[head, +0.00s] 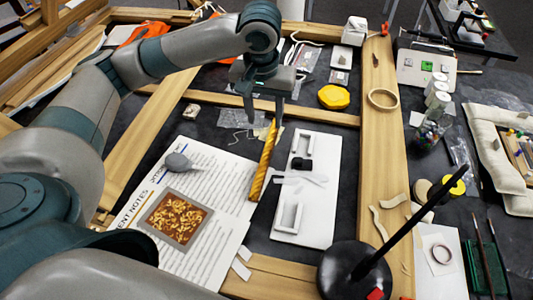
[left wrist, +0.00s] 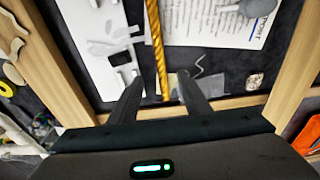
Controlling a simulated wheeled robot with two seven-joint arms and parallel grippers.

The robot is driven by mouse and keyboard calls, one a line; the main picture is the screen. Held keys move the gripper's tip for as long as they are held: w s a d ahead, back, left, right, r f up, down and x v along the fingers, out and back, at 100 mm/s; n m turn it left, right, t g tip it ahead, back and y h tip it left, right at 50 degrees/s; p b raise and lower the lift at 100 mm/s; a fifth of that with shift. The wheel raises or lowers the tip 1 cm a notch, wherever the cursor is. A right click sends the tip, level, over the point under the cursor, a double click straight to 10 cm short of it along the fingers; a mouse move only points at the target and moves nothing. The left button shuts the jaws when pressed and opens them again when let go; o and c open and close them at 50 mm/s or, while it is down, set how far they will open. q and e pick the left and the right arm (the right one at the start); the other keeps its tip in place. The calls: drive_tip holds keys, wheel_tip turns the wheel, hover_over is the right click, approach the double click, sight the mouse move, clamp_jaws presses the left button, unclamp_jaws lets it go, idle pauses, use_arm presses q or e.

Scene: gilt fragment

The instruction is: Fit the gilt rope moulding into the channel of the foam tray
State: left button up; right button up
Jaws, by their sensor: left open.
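The gilt rope moulding (head: 262,165) is a thin twisted gold rod. It lies slanted along the right edge of a printed sheet, just left of the foam tray. In the left wrist view the moulding (left wrist: 155,35) runs lengthwise between my finger lines. The foam tray (head: 318,213) is a flat white slab with recesses at its far and near parts. A small black object (head: 301,163) and pale strips lie on its middle. My left gripper (head: 265,113) is open and empty, pointing down over the moulding's far end. Its fingers (left wrist: 160,78) stand either side of the moulding. My right gripper is not in view.
The printed sheet (head: 218,155) carries a framed picture (head: 174,219) and a grey bulb-like tool (head: 178,162). A wooden bar (head: 220,100) crosses behind the tray. A black round stand (head: 350,272) with a rod is at the near right.

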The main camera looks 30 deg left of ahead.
use_arm(q)
drive_tip(key=p, duration=0.2)
hover_over(266, 152)
drive_tip(key=f, duration=0.9)
drive_tip(key=shift+s+f, duration=0.2)
drive_tip(key=shift+f, duration=0.15)
drive_tip(key=shift+f, duration=0.1)
drive_tip(key=shift+f, duration=0.3)
drive_tip(key=shift+w+f+p, duration=0.1)
drive_tip(key=shift+f+p, duration=0.75)
drive_tip(key=shift+f, duration=1.35)
clamp_jaws()
